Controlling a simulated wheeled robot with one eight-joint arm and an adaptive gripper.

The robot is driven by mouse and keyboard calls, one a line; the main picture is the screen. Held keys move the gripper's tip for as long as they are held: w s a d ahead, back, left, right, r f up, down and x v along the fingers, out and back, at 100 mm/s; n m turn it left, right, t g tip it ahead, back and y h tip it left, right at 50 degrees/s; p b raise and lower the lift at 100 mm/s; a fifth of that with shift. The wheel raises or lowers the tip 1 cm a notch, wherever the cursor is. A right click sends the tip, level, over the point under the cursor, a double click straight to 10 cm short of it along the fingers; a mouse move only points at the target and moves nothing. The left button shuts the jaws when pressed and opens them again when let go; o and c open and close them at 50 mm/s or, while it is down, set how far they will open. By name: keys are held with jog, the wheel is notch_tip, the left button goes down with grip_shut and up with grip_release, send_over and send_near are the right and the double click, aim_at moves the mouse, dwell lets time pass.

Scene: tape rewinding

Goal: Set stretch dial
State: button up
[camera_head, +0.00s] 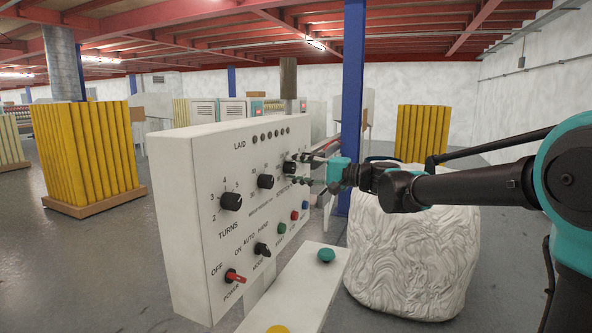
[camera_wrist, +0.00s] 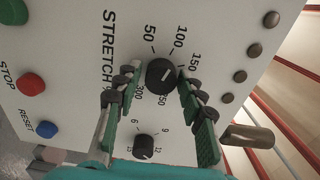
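The stretch dial (camera_wrist: 160,73) is a round black knob on a white control panel (camera_head: 185,185). Numbers from 50 to 300 ring it, and the word STRETCH stands to its left in the wrist view. A short pale mark shows on its face; the exact number it points at is unclear. My gripper (camera_head: 304,170) is at the panel's right side in the head view, its fingers around the dial (camera_head: 289,168). The wrist view shows the fingers apart, one on each side of the dial. Contact with the dial cannot be told.
Another black knob (camera_wrist: 144,147) sits below the dial in the wrist view, between the fingers' lower parts. Green, red (camera_wrist: 30,84) and blue (camera_wrist: 46,130) buttons are on the panel. A white ledge with a green button (camera_head: 326,255) and a wrapped white bale (camera_head: 415,250) stand nearby.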

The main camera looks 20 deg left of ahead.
jog(key=shift+o, duration=0.6)
jog(key=shift+d, duration=0.25)
jog(key=d, duration=1.1)
jog(key=shift+s+d, duration=0.25)
jog(key=shift+s, duration=0.2)
jog(key=s+d+f+t+h, duration=0.1)
jog(key=s+d+f+h, duration=0.3)
jog(key=d+f, duration=0.4)
jog(key=s+d+f+t+h, duration=0.1)
jog(key=s+d+f+h, duration=0.3)
jog(key=d+f, duration=0.4)
jog(key=s+d+f+h, duration=0.4)
jog(key=d+f, duration=0.4)
jog(key=f, duration=1.1)
jog(key=shift+s+f+n+t+h, duration=0.3)
jog(key=shift+t+h, duration=0.1)
jog(key=shift+h, duration=0.5)
jog(key=s+d+f+h, duration=0.1)
jog(key=d, duration=0.2)
jog(key=s+d+f+h, duration=0.1)
jog(key=s+d+f, duration=0.1)
jog(key=d, duration=0.1)
jog(key=s+d+f+h, duration=0.2)
jog(key=d, duration=0.1)
jog(key=shift+s+d+f, duration=0.15)
jog(key=shift+d+f, duration=0.05)
jog(key=shift+d, duration=0.15)
jog(key=shift+c, duration=0.2)
